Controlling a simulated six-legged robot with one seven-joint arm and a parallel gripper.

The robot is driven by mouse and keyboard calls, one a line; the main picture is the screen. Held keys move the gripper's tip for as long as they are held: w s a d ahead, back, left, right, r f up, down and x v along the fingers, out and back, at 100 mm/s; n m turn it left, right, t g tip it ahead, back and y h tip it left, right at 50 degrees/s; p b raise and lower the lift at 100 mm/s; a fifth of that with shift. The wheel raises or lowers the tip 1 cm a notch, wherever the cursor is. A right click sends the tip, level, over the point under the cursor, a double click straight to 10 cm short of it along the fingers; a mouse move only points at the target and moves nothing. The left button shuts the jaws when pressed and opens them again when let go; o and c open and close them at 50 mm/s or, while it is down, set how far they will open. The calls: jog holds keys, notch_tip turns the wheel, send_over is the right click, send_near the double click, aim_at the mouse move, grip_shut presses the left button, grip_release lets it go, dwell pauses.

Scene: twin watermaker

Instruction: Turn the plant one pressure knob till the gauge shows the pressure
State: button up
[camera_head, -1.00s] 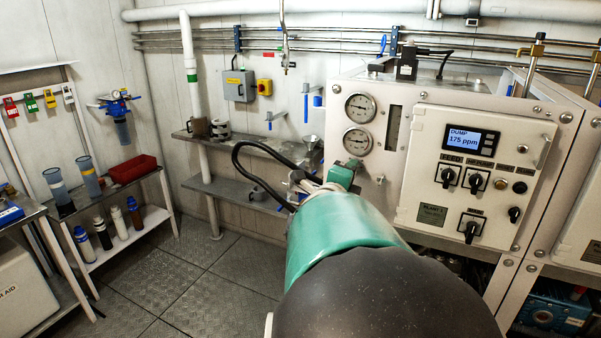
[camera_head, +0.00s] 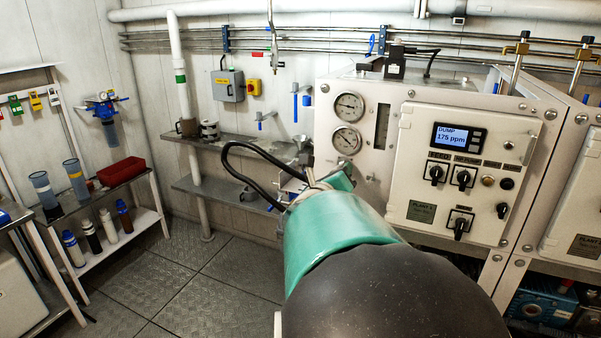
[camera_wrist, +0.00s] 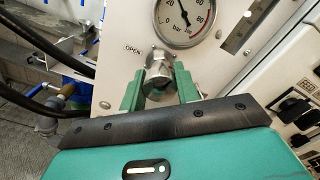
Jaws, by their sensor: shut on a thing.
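The pressure knob (camera_wrist: 158,72) is a silvery metal knob under a round gauge (camera_wrist: 187,16) in the wrist view. My gripper (camera_wrist: 159,90) has its two green fingers on either side of the knob, shut on it. "OPEN" is printed to the knob's upper left. The gauge reads in bar, and its top is cut off; I cannot tell the exact reading. In the head view the lower gauge (camera_head: 346,140) sits below an upper gauge (camera_head: 348,107) on the white cabinet. My arm hides the knob and most of my gripper there.
A panel with a display (camera_head: 459,137) reading "DUMP 175 ppm" and several black switches is right of the gauges. A black cable (camera_head: 243,147) loops beside my arm. Shelves (camera_head: 225,190) stand behind to the left. The floor (camera_head: 190,270) at left is clear.

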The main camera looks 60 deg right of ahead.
jog(key=shift+m, duration=0.3)
jog(key=o, duration=1)
jog(key=shift+a, duration=0.1)
jog(key=a, duration=0.4)
jog(key=s+a, duration=0.1)
jog(key=a, duration=0.4)
jog(key=s+a, duration=0.1)
jog(key=a, duration=0.3)
jog(key=shift+s+a, duration=0.1)
jog(key=shift+a, duration=0.15)
